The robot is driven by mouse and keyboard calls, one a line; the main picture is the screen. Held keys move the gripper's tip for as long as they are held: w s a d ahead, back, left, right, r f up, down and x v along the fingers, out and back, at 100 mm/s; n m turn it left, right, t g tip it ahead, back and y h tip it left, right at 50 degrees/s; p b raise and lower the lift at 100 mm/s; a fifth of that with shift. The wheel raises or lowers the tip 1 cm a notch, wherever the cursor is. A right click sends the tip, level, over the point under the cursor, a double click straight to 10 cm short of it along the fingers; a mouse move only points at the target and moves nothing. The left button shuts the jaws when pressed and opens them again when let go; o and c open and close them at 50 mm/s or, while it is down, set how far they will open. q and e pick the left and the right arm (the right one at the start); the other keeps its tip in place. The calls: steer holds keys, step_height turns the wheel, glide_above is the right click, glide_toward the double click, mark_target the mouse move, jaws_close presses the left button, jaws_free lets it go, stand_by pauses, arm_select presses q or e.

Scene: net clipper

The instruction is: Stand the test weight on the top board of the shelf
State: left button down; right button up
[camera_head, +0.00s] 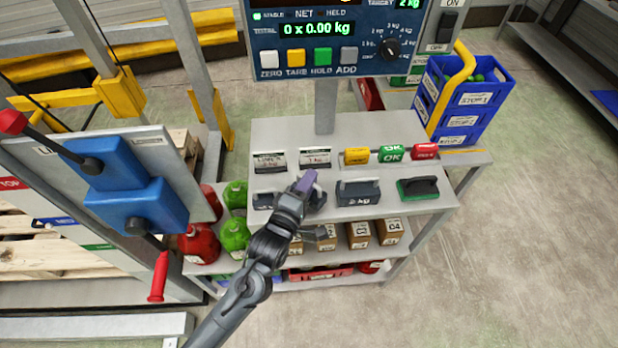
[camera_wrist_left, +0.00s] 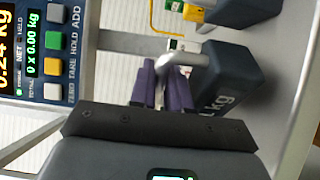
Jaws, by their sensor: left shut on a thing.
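My left gripper (camera_head: 305,184), with purple fingers, is over the front part of the shelf's top board (camera_head: 400,128). In the left wrist view the gripper (camera_wrist_left: 162,85) is shut on the grey handle of a dark test weight (camera_wrist_left: 225,75) whose printed mark ends in "kg". In the head view this weight (camera_head: 317,199) is mostly hidden behind the gripper. I cannot tell whether its base touches the board. A dark weight marked "2 kg" (camera_head: 358,194) stands to its right, and another dark weight (camera_head: 265,200) is to its left. My right gripper is not in view.
A scale display (camera_head: 320,45) stands at the back on a post. Label cards (camera_head: 315,158), yellow, green and red blocks (camera_head: 391,154) and a green-and-black brush (camera_head: 418,188) occupy the board. Boxes (camera_head: 358,235) fill the lower shelf. Blue crates (camera_head: 465,100) stand at right.

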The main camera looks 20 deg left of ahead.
arm_select(q)
steer(key=shift+f, duration=0.6)
steer(key=shift+f, duration=0.15)
steer(key=c, duration=1.1)
jaws_free()
steer(key=shift+f, duration=0.2)
steer(key=shift+r, duration=0.15)
steer(key=s, duration=1.2)
steer(key=s+a+f+m+g, duration=0.2)
steer(key=s+f+m+g, duration=0.3)
steer(key=s+m+g, duration=0.2)
steer(key=s+a+f+m+g+y, duration=0.1)
steer(key=s+a+f+m+g, duration=0.2)
steer(key=s+f+m+g, duration=0.3)
steer(key=s+m+g, duration=0.1)
steer(key=s+m, duration=0.3)
steer(key=m, duration=0.2)
steer(key=shift+p, duration=0.4)
steer(key=shift+r, duration=0.15)
